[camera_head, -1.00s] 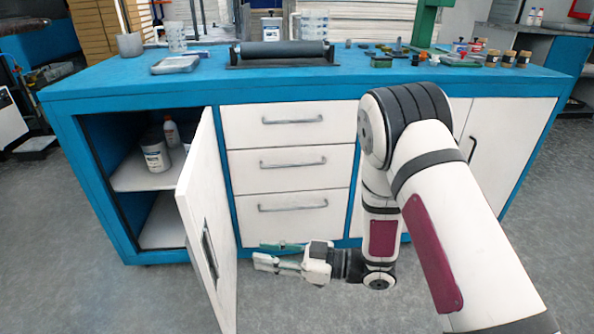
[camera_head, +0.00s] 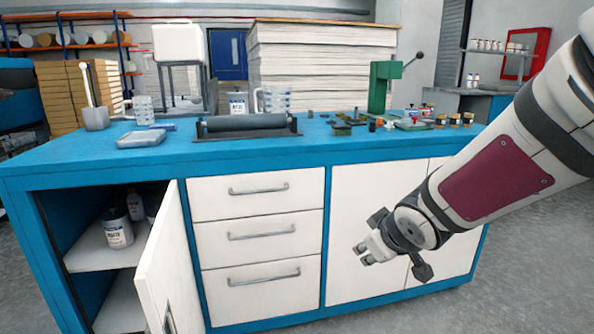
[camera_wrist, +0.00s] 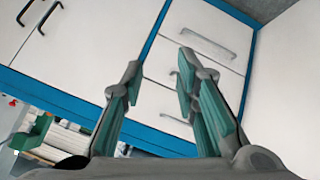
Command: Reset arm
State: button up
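My gripper (camera_head: 365,252) hangs in front of the blue and white workbench's right cabinet doors, to the right of the drawers. In the wrist view its two teal-padded fingers (camera_wrist: 160,70) stand apart with nothing between them. My arm reaches in from the right edge of the head view. The workbench (camera_head: 90,160) has a white left door (camera_head: 165,265) standing open. A labelled white tub (camera_head: 118,232) and a smaller bottle (camera_head: 136,206) stand on the shelf inside. The drawers (camera_head: 258,236) are shut.
On the blue top are a black roller (camera_head: 246,122), a clear tray (camera_head: 141,139), measuring jugs (camera_head: 272,100), a green press (camera_head: 380,88) and several small jars (camera_head: 455,120). The open door juts into the floor space. Grey floor (camera_head: 530,260) is clear at the right.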

jog(key=s+d+r+m+g+h, duration=0.1)
jog(key=s+d+r+m+g, duration=0.15)
jog(key=s, duration=0.65)
jog(key=s+d+r+m+g+h, duration=0.15)
jog(key=s+d, duration=0.25)
jog(key=s, duration=0.4)
jog(key=s+a+r+m+g+y, duration=0.1)
jog(key=s+m+g, duration=0.1)
jog(key=s, duration=0.8)
jog(key=s+a+m+g+y, duration=0.1)
jog(key=s+a+g, duration=0.15)
jog(key=s, duration=0.75)
notch_tip(320, 180, up, 36)
jog(key=d+t+p, duration=0.1)
jog(key=t+p, duration=0.3)
jog(key=p, duration=3.1)
